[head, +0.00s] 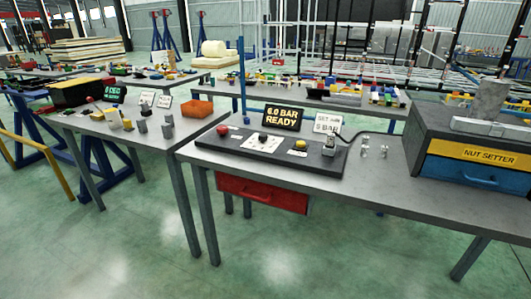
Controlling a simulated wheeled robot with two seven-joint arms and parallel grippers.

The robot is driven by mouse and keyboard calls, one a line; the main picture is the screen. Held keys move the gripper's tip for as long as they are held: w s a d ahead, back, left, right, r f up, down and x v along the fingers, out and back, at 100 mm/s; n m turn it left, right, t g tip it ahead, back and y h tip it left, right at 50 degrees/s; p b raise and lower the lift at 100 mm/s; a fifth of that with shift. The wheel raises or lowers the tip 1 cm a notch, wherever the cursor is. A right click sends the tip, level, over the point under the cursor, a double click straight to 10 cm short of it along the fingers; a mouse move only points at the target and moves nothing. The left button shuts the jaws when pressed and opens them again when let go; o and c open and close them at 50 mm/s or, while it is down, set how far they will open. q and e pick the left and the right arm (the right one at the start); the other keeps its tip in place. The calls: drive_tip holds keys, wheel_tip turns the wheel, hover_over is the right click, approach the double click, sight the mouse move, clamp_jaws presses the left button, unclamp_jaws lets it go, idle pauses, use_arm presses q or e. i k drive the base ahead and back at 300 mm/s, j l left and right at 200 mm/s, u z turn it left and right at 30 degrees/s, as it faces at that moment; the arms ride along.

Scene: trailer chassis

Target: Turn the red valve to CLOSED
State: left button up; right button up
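A small red knob (223,130), which looks like the red valve, sits at the left end of a dark panel (215,144) on the middle table. Its handle direction and any CLOSED mark are too small to tell. The panel also carries a white plate with a dark knob (263,137) and a yellow button (300,145). A display (282,119) behind it reads "6.0 BAR READY". A white sign (327,124) beside it appears to read "SET AIR 5 BAR". Neither of my grippers is in view.
A grey box with a blue "NUT SETTER" drawer (470,173) stands on the table's right. A red drawer (262,193) hangs under the table. The left table holds an orange bin (197,109), small blocks and a "0 DEG" display (112,95). Green floor in front is clear.

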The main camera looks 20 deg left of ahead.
sight(221, 129)
drive_tip(key=i+j, duration=0.2)
drive_tip(key=j, duration=0.2)
drive_tip(key=i+j+z, duration=0.15)
drive_tip(key=j, duration=0.3)
drive_tip(key=i+j, duration=0.15)
drive_tip(key=j, duration=0.25)
drive_tip(key=i+j+z, duration=0.1)
drive_tip(key=j, duration=0.35)
drive_tip(key=i+j+z, duration=0.1)
drive_tip(key=j, duration=0.35)
drive_tip(key=i+j, duration=0.25)
drive_tip(key=j, duration=0.2)
drive_tip(key=i+j+z, duration=0.1)
drive_tip(key=j, duration=0.35)
drive_tip(key=i+j+z, duration=0.1)
drive_tip(key=j, duration=0.35)
